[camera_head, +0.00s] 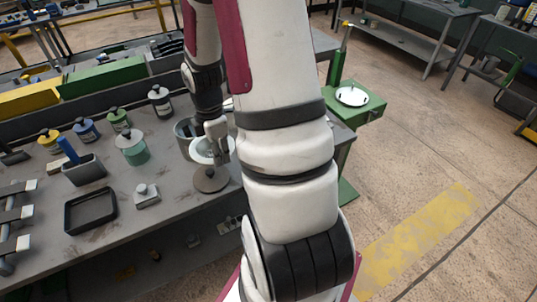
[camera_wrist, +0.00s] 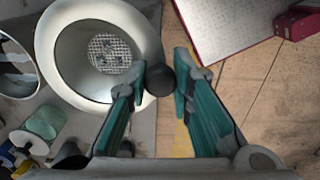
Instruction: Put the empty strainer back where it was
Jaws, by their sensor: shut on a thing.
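The strainer (camera_wrist: 108,52) is a pale round bowl with a mesh bottom, seen large in the wrist view. A few dark marks show at the mesh; I cannot tell whether they are on it or seen through it. My gripper (camera_wrist: 160,82) is shut on its dark ball knob, beside the rim. In the head view the white strainer (camera_head: 201,151) hangs by my gripper (camera_head: 219,143), near a round brown disc (camera_head: 210,180) on the bench. My arm hides part of this area.
A grey metal pot (camera_head: 185,131) stands close behind the strainer. A green-filled jar (camera_head: 132,150), a grey bin (camera_head: 84,172), a black tray (camera_head: 91,211) and a small grey block (camera_head: 146,195) lie to the left. A green stand (camera_head: 371,106) with a white dish is at the right.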

